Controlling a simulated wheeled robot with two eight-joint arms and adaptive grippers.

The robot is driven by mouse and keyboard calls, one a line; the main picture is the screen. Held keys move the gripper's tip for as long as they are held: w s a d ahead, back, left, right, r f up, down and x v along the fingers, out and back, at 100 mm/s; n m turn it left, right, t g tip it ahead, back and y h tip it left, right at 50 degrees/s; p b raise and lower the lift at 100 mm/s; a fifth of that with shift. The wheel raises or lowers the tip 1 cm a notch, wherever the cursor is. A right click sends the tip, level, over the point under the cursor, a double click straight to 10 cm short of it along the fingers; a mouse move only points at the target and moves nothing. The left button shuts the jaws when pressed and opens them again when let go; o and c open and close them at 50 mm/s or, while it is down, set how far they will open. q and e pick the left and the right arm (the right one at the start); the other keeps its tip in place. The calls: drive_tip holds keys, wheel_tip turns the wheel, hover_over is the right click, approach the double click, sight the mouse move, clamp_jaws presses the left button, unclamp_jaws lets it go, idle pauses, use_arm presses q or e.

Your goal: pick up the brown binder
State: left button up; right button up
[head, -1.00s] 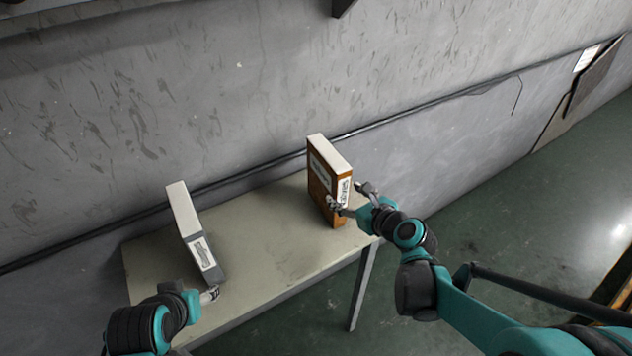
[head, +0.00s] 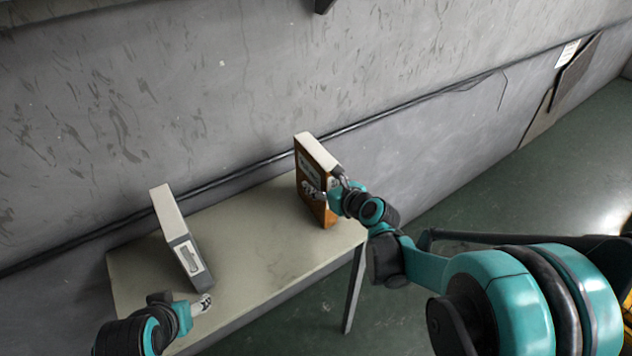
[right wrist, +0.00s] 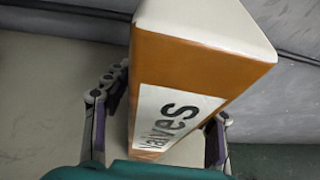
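The brown binder (head: 312,205) stands upright at the right end of the table, with a white top and a label on its spine. In the right wrist view the binder (right wrist: 192,62) fills the middle, its label reading "Valves". My right gripper (head: 327,190) is at the binder's spine. In the wrist view its open fingers stand on both sides of the binder, with a narrow gap at least along the left finger; the binder hides part of the fingertips.
A grey binder (head: 184,250) with a white top stands on the left part of the table (head: 245,240). The tabletop between the binders is clear. A grey wall (head: 230,90) with a dark cable runs behind the table.

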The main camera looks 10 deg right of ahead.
drive_tip(key=c, duration=1)
clamp_jaws()
